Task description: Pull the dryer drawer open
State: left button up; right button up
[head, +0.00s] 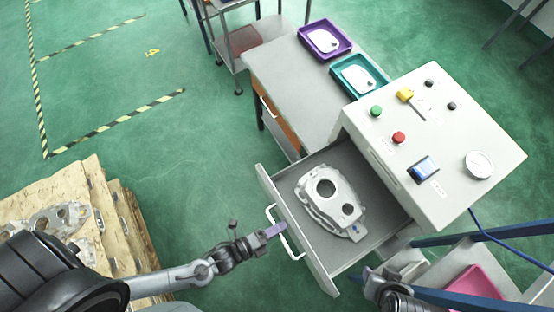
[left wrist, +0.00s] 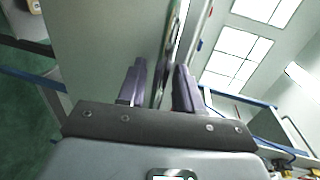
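The dryer (head: 440,140) is a light grey box with a sloped control panel, at the right in the head view. Its drawer (head: 276,185) is pulled well out towards the lower left. A grey metal casting (head: 330,200) with round holes lies inside it. The drawer's pale handle (head: 285,235) is on the front. My left gripper (head: 276,231) is at this handle. In the left wrist view its purple fingers (left wrist: 160,88) stand apart, with a metal bar (left wrist: 174,50) showing between them; contact is unclear. My right gripper (head: 372,276) is beside the drawer's right end; its finger opening is unclear.
A grey table (head: 290,75) behind the dryer bears a purple tray (head: 312,28) and a teal tray (head: 340,66), each with a pale part. A pallet with castings (head: 60,215) stands at the lower left. A pink bin (head: 476,284) is at the lower right. Green floor left of the drawer is clear.

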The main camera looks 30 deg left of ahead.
pick_arm(q)
jog(key=b+v, duration=0.1)
jog(key=v, duration=0.9)
jog(key=shift+s+a, duration=0.2)
jog(key=shift+s, duration=0.15)
jog(key=shift+r, duration=0.15)
